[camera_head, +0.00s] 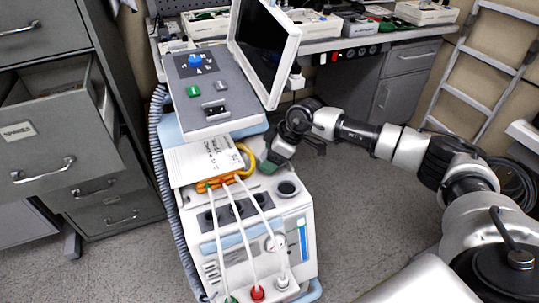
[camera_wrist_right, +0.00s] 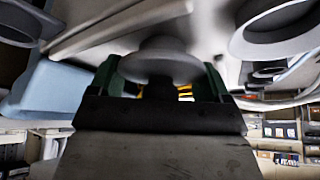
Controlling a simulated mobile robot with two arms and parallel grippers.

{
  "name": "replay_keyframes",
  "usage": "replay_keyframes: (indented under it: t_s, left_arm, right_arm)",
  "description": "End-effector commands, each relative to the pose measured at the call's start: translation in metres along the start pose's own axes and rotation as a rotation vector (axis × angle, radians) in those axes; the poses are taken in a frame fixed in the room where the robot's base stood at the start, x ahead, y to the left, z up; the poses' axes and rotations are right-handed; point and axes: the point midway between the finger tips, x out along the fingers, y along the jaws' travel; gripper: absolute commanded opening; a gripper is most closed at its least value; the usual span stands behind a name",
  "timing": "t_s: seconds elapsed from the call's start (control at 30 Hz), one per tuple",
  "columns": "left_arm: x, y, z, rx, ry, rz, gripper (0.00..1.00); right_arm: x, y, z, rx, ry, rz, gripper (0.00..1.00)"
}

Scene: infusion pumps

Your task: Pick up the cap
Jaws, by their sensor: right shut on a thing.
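My right gripper (camera_head: 270,160) is at the right side of the white pump machine (camera_head: 265,240), just below its grey control panel. In the right wrist view my gripper (camera_wrist_right: 163,85) has green-edged fingers closed on a grey, round, flanged piece, which looks like the cap (camera_wrist_right: 160,58). The fingers hide part of it. I cannot tell whether the cap is clear of the machine or still touching it. In the head view the cap is not clearly visible. My left gripper is not in view.
White hoses run down the machine's front from a yellow-orange part under a paper sheet (camera_head: 205,160). A tilted screen (camera_head: 265,50) stands above. Filing cabinets (camera_head: 60,110) are at left, with one drawer open. A workbench (camera_head: 350,45) is behind.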

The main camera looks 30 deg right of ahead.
Motion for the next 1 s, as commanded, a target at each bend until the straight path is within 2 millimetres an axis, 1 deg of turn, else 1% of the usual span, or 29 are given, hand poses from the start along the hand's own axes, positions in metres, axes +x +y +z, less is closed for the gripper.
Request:
replay_keyframes:
  t_s: [0.03,0.27,0.4,0.6,0.8,1.0]
  left_arm:
    - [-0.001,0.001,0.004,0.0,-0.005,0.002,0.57]
    - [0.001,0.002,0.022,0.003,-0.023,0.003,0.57]
    - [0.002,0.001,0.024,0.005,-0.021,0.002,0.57]
    - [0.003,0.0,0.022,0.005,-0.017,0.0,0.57]
    - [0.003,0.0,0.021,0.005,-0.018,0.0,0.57]
    - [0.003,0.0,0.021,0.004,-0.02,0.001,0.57]
  right_arm:
    - [-0.007,-0.004,0.0,-0.002,-0.001,0.001,0.48]
    - [-0.033,-0.034,0.01,-0.002,-0.002,0.0,0.48]
    - [-0.051,-0.056,0.016,-0.002,-0.003,0.001,0.48]
    - [-0.075,-0.083,0.023,-0.001,-0.002,0.001,0.48]
    - [-0.089,-0.1,0.027,0.0,-0.001,0.001,0.48]
    - [-0.095,-0.106,0.028,0.001,0.0,0.001,0.48]
